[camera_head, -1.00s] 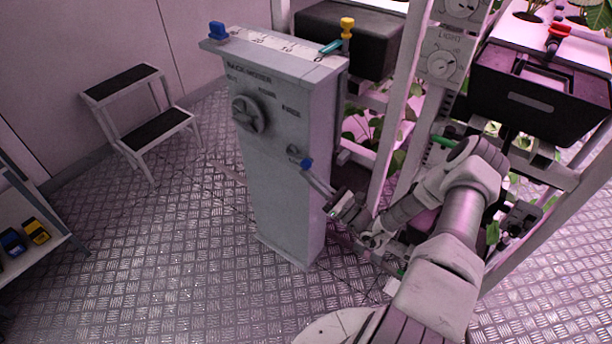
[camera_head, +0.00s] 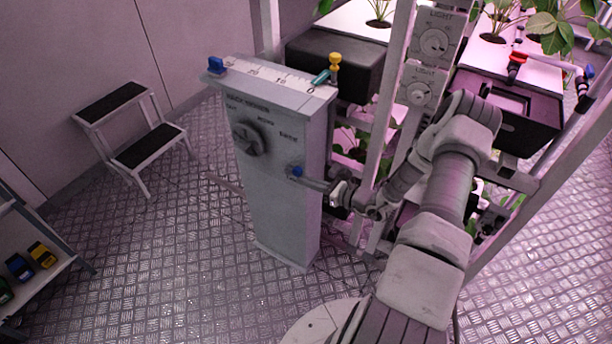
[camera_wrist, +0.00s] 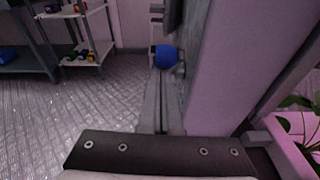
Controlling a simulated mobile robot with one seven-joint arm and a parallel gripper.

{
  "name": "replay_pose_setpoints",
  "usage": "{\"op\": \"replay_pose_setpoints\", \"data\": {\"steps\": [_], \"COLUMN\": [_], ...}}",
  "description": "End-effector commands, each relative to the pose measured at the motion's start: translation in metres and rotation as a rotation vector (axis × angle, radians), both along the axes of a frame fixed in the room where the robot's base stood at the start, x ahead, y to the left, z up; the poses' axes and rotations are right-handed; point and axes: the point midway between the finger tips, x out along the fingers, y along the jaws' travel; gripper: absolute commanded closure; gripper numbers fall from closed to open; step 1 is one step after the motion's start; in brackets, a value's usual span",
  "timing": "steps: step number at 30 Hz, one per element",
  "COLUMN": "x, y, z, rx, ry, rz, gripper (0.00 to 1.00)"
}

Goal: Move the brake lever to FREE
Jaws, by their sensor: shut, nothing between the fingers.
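The brake lever shows mainly as a blue knob (camera_head: 296,171), low on the right of the front of the grey rack-mover pedestal (camera_head: 285,210). My gripper (camera_head: 305,179) reaches in from the right, its shut, empty fingers ending at or very near the knob. Whether they touch it is unclear. In the wrist view the knob (camera_wrist: 166,56) stands just beyond the fingertips (camera_wrist: 163,76). The fingers hide part of the lever and its mount. I cannot read the lever's markings, so its setting is unclear.
A large round dial (camera_head: 250,138) sits left of the lever. A plant rack (camera_head: 385,120) stands close on the right. A step stool (camera_head: 130,135) stands left; floor between is clear.

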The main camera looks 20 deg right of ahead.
Motion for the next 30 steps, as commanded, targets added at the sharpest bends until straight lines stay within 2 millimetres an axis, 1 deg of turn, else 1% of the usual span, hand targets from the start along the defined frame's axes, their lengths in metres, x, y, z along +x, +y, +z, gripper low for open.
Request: {"op": "replay_pose_setpoints", "data": {"steps": [1, 9, 21, 30], "x": [0.002, 0.013, 0.03, 0.036], "y": [0.002, 0.011, 0.023, 0.027], "z": [0.016, 0.032, 0.043, 0.046], "rx": [-0.029, -0.18, -0.358, -0.352], "ry": [0.036, 0.239, 0.482, 0.486], "rz": [0.003, 0.005, 0.003, 0.0], "gripper": [1.0, 1.0, 1.0, 1.0]}}
